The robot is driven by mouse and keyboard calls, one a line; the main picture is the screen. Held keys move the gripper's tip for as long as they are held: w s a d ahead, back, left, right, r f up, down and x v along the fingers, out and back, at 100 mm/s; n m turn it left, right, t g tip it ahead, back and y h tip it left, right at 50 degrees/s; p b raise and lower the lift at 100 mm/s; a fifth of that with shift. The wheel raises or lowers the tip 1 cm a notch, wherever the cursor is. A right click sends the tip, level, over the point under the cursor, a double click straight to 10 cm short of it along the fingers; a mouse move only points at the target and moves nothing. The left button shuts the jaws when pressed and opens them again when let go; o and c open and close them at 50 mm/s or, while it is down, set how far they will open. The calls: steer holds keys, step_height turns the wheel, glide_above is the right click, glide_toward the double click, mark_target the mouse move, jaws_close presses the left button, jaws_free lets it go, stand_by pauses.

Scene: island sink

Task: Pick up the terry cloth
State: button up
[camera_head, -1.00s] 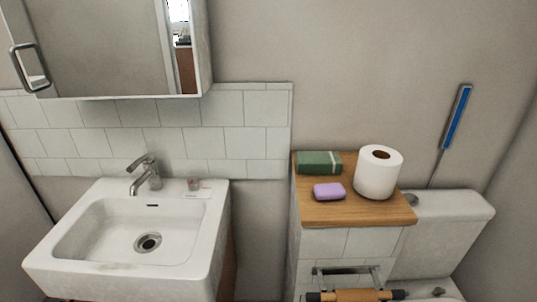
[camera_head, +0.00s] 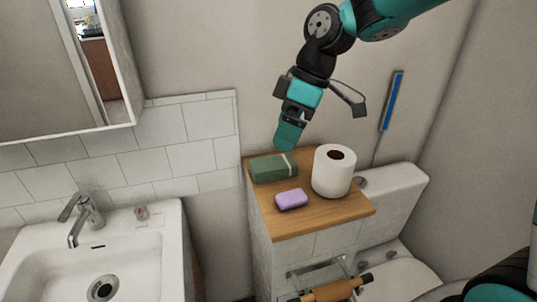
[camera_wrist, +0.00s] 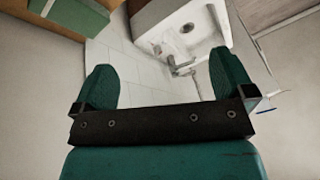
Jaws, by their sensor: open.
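The terry cloth (camera_head: 273,168) appears to be the folded green bundle with a pale band, lying flat on the back left of a wooden top (camera_head: 310,222). It also shows as a green block, cut off by the frame, in the upper left of the wrist view (camera_wrist: 68,17). My gripper (camera_head: 287,138) hangs pointing down just above and behind the cloth in the head view, apart from it. In the wrist view my gripper (camera_wrist: 165,82) has its two teal fingers spread with nothing between them.
A purple soap bar (camera_head: 291,199) lies in front of the cloth. A white paper roll (camera_head: 333,171) stands upright to its right. A sink (camera_head: 150,250) with a tap (camera_head: 84,215) is at left. The wall is close behind.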

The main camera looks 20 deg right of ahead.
steer(key=w+d+n+p, duration=0.25)
steer(key=w+d, duration=0.25)
steer(key=w, duration=0.4)
steer(key=n+p, duration=0.1)
steer(key=n, duration=0.2)
glide_toward(273, 162)
steer(key=p+x, duration=0.4)
steer(key=shift+d+f, duration=0.15)
steer(key=shift+d, duration=0.05)
steer(key=p+x, duration=0.1)
steer(key=x, duration=0.1)
steer(key=p+x, duration=0.2)
steer(key=x, duration=0.1)
steer(key=shift+a, duration=0.3)
steer(key=shift+a+f, duration=0.15)
steer(key=shift+f, duration=0.4)
steer(key=c, duration=0.8)
